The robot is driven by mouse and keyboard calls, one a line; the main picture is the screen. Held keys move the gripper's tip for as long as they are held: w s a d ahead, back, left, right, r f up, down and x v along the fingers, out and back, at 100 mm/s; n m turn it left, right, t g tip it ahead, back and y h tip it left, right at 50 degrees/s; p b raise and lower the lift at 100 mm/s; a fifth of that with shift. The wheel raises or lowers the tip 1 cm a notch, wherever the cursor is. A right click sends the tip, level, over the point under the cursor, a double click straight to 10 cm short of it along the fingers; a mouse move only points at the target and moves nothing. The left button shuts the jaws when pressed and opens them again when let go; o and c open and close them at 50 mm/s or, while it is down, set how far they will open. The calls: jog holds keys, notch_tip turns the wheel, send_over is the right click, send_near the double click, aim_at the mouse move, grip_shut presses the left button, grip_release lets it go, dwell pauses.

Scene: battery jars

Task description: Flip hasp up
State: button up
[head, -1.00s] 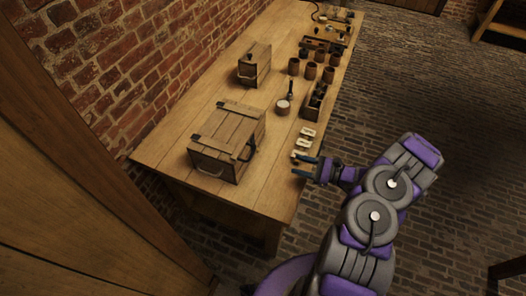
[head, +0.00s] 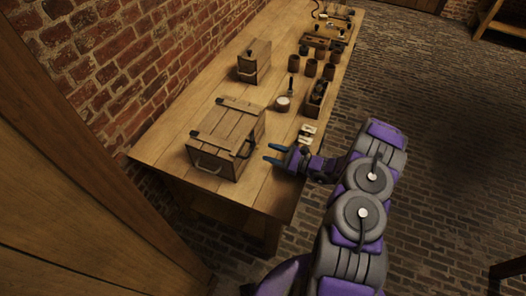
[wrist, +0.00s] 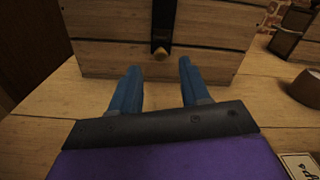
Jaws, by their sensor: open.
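The hasp (wrist: 164,24) is a dark metal strap hanging down the front of the wooden crate (wrist: 105,50), with a brass-coloured knob (wrist: 161,53) at its lower end. The crate also shows in the head view (head: 222,135), near the table's near end, with its lid down. In the head view the hasp is small and dark (head: 245,149). My gripper (head: 269,153) is open and empty, to the right of the crate and apart from it. In the wrist view its two blue fingers (wrist: 158,78) point at the crate front, below and either side of the knob.
The wooden table (head: 180,130) runs along a brick wall. A smaller wooden box (head: 254,62) stands behind the crate. A white-topped jar (head: 282,103), a bottle rack (head: 316,97), brown jars (head: 310,67) and labelled cards (head: 308,130) stand or lie to the right.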

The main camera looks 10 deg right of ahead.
jog(key=x, duration=0.2)
jog(key=shift+w+a, duration=0.1)
jog(key=shift+w, duration=0.25)
jog(key=shift+w+a, duration=0.15)
jog(key=shift+a, duration=0.55)
jog(key=shift+d, duration=0.35)
jog(key=c, duration=0.6)
jog(key=shift+a, duration=0.1)
grip_shut()
